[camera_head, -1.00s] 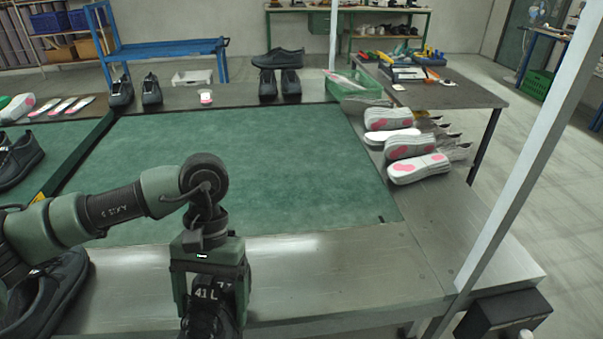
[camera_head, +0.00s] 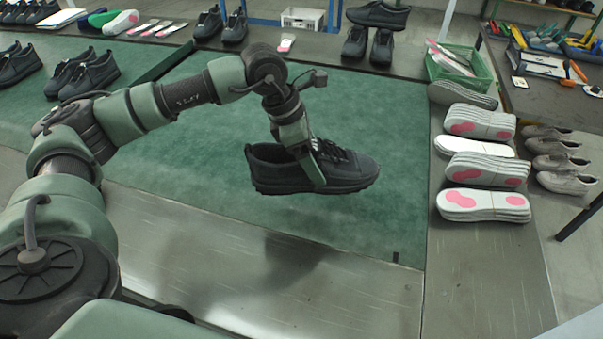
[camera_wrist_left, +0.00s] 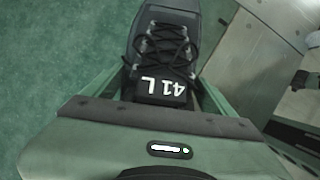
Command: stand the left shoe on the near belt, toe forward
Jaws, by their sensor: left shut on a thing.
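The left shoe (camera_head: 346,176) is dark grey with black laces. In the left wrist view its tongue (camera_wrist_left: 162,88) reads "41 L" and its toe points away from my wrist. My left gripper (camera_head: 311,160) is shut on the shoe around its middle, with a finger down its near side. In the head view the shoe is level, sole down, toe to the right, over the green near belt (camera_head: 200,200). My right gripper is not in view.
Stacks of white and pink insoles (camera_head: 482,205) line the metal surface right of the belt. Behind them is a green basket (camera_head: 460,68). A dark pair of shoes (camera_head: 368,45) stands at the belt's far edge. Other dark shoes (camera_head: 82,72) stand at the far left. The belt around the held shoe is clear.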

